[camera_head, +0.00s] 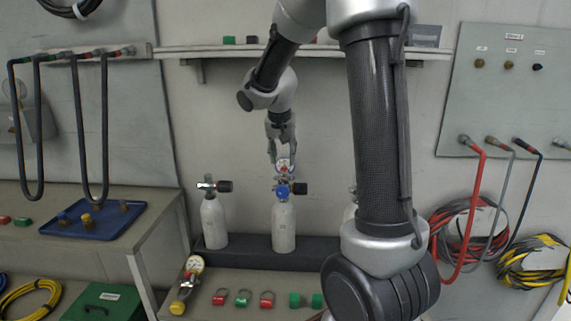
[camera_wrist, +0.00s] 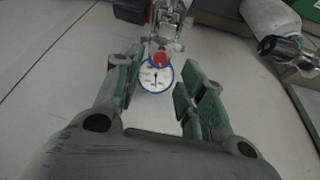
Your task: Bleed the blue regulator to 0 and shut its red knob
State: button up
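The blue regulator (camera_head: 282,192) is mounted on the valve of the middle grey cylinder (camera_head: 284,226). A red knob (camera_wrist: 160,59) sits at the gauge's upper edge in that view. My gripper (camera_head: 281,156) is over the regulator, pointing down. In the wrist view its green-padded fingers are spread, with the gauge and red knob seen between and beyond them. I cannot tell whether a finger touches the gauge.
Another cylinder (camera_head: 214,222) stands to the left, with a black valve knob. A yellow-knobbed regulator (camera_head: 187,284) lies on the bench with several coloured fittings. A blue tray (camera_head: 72,232) is on the left bench. Hoses hang on both sides. My arm hides the area right of the middle cylinder.

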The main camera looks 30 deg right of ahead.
aim_at(284, 167)
jog(key=shift+x, duration=2.35)
grip_shut()
